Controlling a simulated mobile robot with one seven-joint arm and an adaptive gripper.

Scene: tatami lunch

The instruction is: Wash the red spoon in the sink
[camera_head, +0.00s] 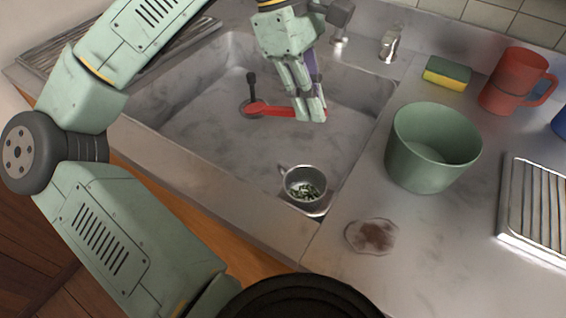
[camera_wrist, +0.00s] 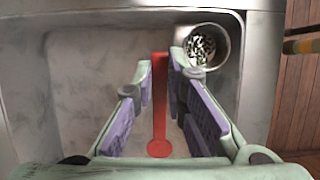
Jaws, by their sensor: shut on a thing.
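The red spoon (camera_head: 270,110) is held in my gripper (camera_head: 316,119) over the sink basin (camera_head: 205,95). In the wrist view the red spoon (camera_wrist: 160,110) lies lengthwise between the fingers of my gripper (camera_wrist: 159,75), with a rounded end near the palm. The fingertips are close on either side of it. The faucet (camera_head: 340,25) is behind my gripper, partly hidden by it.
A metal cup (camera_head: 304,172) with green-and-white bits stands at the basin's near right corner. Right of the sink are a green pot (camera_head: 405,150), a sponge (camera_head: 447,72), a red mug (camera_head: 505,90), a metal rack (camera_head: 520,215) and a brown-stained clear dish (camera_head: 355,237).

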